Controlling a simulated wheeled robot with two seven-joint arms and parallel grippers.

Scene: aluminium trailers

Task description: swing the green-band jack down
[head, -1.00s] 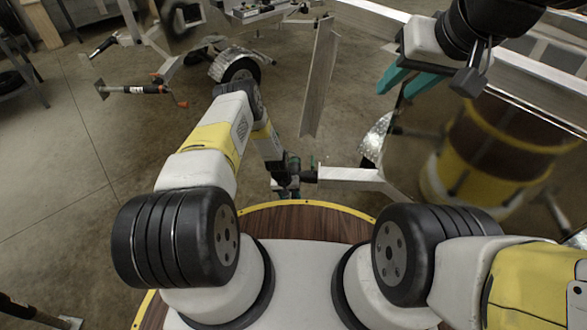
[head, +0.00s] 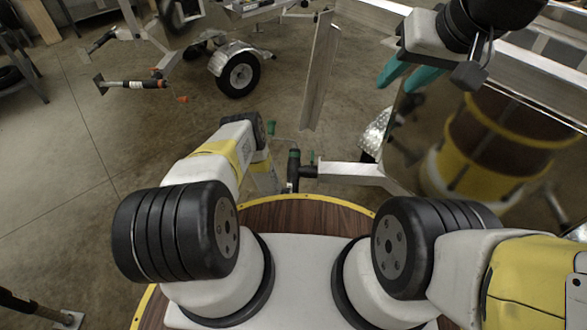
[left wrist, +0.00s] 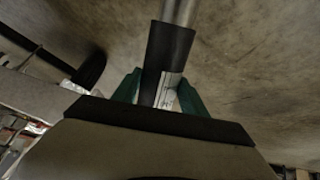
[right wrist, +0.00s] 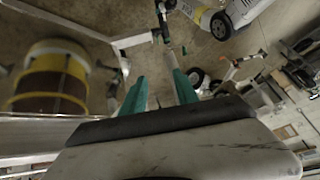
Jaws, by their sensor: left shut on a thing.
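The green-band jack (head: 293,172) is a dark tube with a green band near its top, at the end of a grey trailer arm (head: 345,172) just beyond my base. A thin crank with a green grip is beside it. In the left wrist view, my left gripper (left wrist: 158,88) is shut on the jack's black tube (left wrist: 170,55); a bare metal tube extends beyond it. The left gripper is hidden by my arm in the head view. My right gripper (head: 407,76) is open and empty, raised at the right; its teal fingers stand apart in the right wrist view (right wrist: 158,92).
Another jack with orange parts (head: 145,84) lies roughly level on a trailer at the back left. A trailer wheel (head: 238,75) stands behind my left arm. A metal post (head: 321,75) stands ahead. Floor at left is mostly clear.

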